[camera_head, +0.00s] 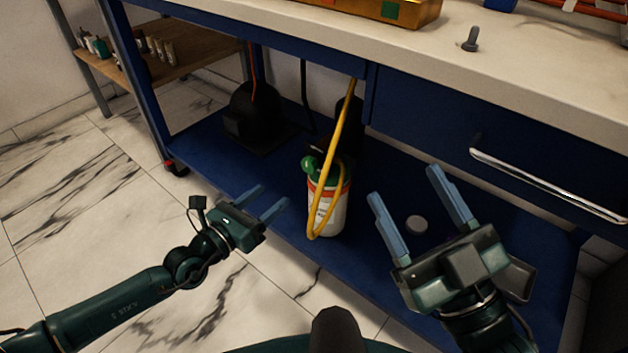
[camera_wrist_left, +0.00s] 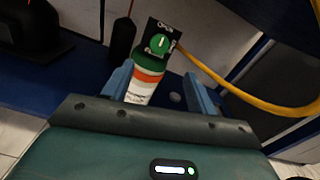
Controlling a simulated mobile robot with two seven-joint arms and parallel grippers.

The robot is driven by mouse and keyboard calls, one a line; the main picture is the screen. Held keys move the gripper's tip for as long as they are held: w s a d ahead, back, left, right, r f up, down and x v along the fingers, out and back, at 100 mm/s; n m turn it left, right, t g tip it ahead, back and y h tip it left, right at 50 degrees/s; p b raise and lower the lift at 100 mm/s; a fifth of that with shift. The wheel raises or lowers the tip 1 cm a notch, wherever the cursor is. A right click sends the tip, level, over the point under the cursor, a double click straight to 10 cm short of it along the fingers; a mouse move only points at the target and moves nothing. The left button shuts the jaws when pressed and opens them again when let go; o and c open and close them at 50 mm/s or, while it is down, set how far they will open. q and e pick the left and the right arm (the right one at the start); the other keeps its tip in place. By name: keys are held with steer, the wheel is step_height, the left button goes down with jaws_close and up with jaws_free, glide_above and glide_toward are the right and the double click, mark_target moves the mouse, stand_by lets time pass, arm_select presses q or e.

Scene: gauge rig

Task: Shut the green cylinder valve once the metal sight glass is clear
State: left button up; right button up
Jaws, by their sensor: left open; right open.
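The gas cylinder (camera_head: 327,209), white with an orange band and green top, stands upright on the blue lower shelf. Its green valve knob (camera_head: 309,165) is at the top left; in the left wrist view the green knob (camera_wrist_left: 158,43) sits on a black plate marked with lettering, including "OPEN". My left gripper (camera_head: 269,199) is open and empty, left of the cylinder and apart from it. In the left wrist view the cylinder shows between and beyond its fingers. My right gripper (camera_head: 406,204) is open and empty, right of the cylinder. I cannot make out the sight glass in either view.
A yellow hose (camera_head: 343,130) runs down in front of the cylinder; it arcs right in the wrist view. A black machine (camera_head: 252,118) stands behind left. A small grey disc (camera_head: 416,224) lies on the blue shelf (camera_head: 200,148). A drawer handle (camera_head: 545,184) juts out at right.

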mark_target(307, 167)
arm_select(q)
steer(key=b+x, duration=0.1)
steer(key=x, duration=0.5)
steer(key=b+x, duration=0.2)
steer(key=x, duration=0.4)
steer(key=shift+f, duration=0.2)
steer(key=shift+w+d+r+b, duration=0.1)
steer(key=shift+w+d+b, duration=0.25)
steer(key=shift+w, duration=0.2)
arm_select(e)
steer(key=shift+s+d+r+n+y, duration=0.1)
steer(key=shift+s+r+n+y, duration=0.15)
steer(key=shift+r+n+y, duration=1)
steer(key=shift+s+d+r+n+y, duration=0.1)
steer(key=shift+s+r+n+y, duration=0.1)
steer(key=shift+r+n+y, duration=1.05)
arm_select(q)
steer(key=shift+c, duration=0.4)
arm_select(e)
steer(key=shift+f+y, duration=0.3)
steer(key=shift+y, duration=0.1)
arm_select(q)
steer(key=c, duration=0.9)
